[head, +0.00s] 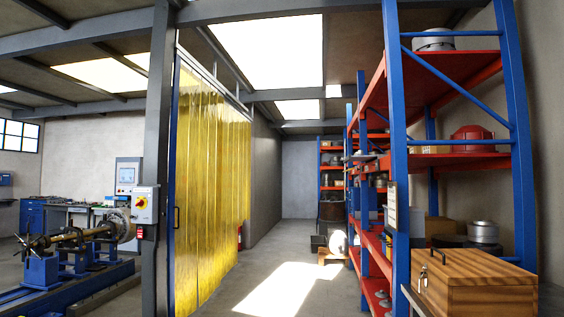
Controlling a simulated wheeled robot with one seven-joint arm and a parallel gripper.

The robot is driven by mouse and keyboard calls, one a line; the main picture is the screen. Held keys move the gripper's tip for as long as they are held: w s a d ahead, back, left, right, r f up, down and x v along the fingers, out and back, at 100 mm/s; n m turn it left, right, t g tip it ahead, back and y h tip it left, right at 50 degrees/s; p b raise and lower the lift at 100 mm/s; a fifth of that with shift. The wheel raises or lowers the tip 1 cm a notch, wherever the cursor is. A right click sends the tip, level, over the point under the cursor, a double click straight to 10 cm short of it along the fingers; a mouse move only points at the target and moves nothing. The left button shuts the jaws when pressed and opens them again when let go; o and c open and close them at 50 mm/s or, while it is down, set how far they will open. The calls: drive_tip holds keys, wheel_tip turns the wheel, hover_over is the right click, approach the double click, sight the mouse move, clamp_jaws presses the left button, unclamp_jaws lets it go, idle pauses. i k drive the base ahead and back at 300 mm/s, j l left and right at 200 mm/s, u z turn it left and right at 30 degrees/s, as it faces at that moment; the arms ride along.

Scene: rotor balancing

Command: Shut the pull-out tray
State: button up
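No pull-out tray can be made out for certain. A wooden chest (474,285) with a metal latch stands at the lower right, at the near end of the blue and red rack. A thin grey edge (414,301) shows beside the chest's lower left; it may belong to a tray under the chest, but the frame cuts it off. How far any tray is out cannot be told. My gripper is not in view.
The blue and red rack (399,150) lines the right side, holding pots and housings. Yellow strip curtains (212,180) and a grey post (157,150) bound the left.

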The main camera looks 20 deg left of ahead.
sight(350, 157)
drive_tip(key=i+j+u, duration=0.2)
drive_tip(key=i+u, duration=0.65)
drive_tip(key=i, duration=2.05)
drive_tip(key=i+z, duration=0.25)
drive_tip(key=i, duration=0.2)
drive_tip(key=i+j+z, duration=0.2)
drive_tip(key=i, duration=0.2)
drive_tip(key=i+j+z, duration=0.25)
drive_tip(key=i, duration=0.2)
drive_tip(key=i+z, duration=0.1)
drive_tip(key=z, duration=0.95)
drive_tip(key=i+j+z, duration=0.25)
drive_tip(key=j+z, duration=0.2)
drive_tip(key=j, duration=0.3)
drive_tip(key=i+j+z, duration=0.25)
drive_tip(key=j, duration=0.15)
drive_tip(key=j+z, duration=0.2)
drive_tip(key=j, duration=0.2)
